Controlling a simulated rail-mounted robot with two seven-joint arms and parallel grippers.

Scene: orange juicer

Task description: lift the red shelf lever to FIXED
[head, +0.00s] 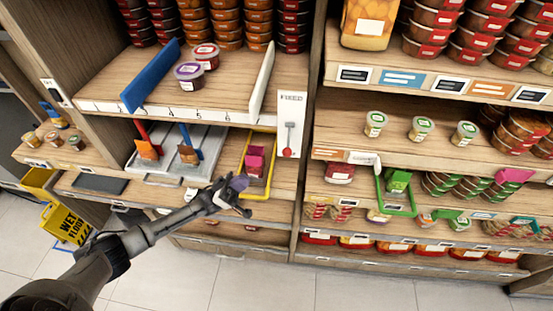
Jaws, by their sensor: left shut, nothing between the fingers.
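A white panel (292,105) with a label reading like FIXED at its top is mounted on the post between the two shelf units. On it is a narrow upright slot with the lever, whose red knob (287,153) sits near the panel's bottom end. My left gripper (244,203) is shut and empty, below and to the left of the red knob and clearly apart from it in the picture. It is in front of the lower shelf edge. My right gripper is not in view.
A yellow frame (273,148) stands just left of the panel, around a magenta item (255,161). Red and blue scoops (148,148) stand in grey trays further left. A green frame (411,212) is at the right. A yellow wet-floor sign (68,224) is at lower left. The floor in front is clear.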

